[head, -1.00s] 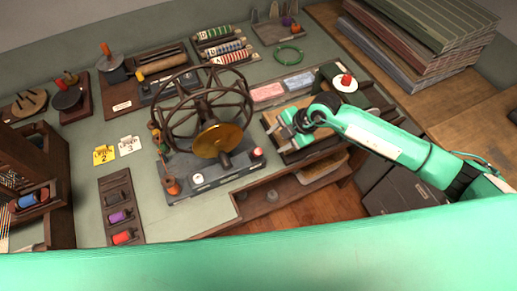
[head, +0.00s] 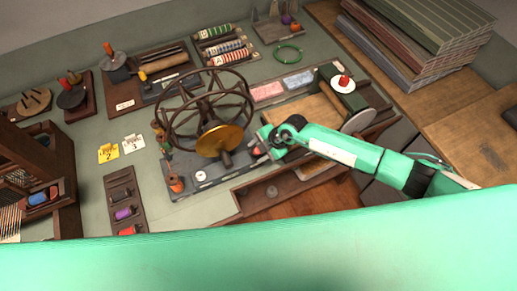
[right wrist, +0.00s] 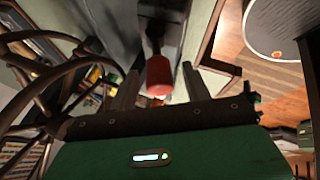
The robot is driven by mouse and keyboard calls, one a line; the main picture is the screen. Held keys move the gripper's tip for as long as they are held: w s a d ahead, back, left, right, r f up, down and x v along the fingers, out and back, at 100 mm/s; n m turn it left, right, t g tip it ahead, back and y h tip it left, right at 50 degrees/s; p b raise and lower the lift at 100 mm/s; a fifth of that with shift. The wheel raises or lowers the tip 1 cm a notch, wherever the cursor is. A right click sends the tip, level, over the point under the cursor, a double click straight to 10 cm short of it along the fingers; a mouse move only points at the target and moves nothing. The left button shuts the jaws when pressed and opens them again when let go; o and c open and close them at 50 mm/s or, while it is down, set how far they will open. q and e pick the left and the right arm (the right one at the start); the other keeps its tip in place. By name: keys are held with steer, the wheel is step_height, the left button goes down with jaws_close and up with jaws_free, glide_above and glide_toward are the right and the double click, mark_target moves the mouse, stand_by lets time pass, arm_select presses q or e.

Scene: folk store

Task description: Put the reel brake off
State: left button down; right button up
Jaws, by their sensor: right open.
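The reel (head: 205,108) is a dark spoked wheel with a brass disc (head: 219,141), on a grey base (head: 215,178). A small red-capped knob (head: 256,152) stands at the right end of the base; I take it for the brake handle. My right gripper (head: 260,144) is open beside this knob. In the right wrist view the red knob (right wrist: 159,76) lies between the two dark fingers, with gaps showing on both sides. Whether the fingers touch it cannot be seen. My left gripper is not in view.
An open wooden shelf (head: 262,190) is below the bench's front edge. Stacked boards (head: 425,45) stand at the back right.

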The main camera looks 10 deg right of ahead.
jaws_close()
steer(key=shift+w+a+r+m+g+h, duration=0.15)
steer(key=shift+w+g+h, duration=0.1)
steer(key=shift+w+g, duration=0.25)
steer(key=shift+w+a+r+m+g+h, duration=0.15)
steer(key=shift+w+g+h, duration=0.15)
steer(key=shift+g, duration=0.3)
steer(key=shift+w+a+f+m+g+h+b, duration=0.1)
steer(key=shift+w+m+g+h+b, duration=0.1)
steer(key=shift+w+g+b, duration=0.25)
steer(key=shift+w+a+f+m+g+h+b, duration=0.15)
steer(key=shift+w+g+b, duration=0.2)
steer(key=shift+g, duration=0.2)
steer(key=shift+r+g, duration=0.25)
steer(key=shift+g, duration=0.25)
jaws_free()
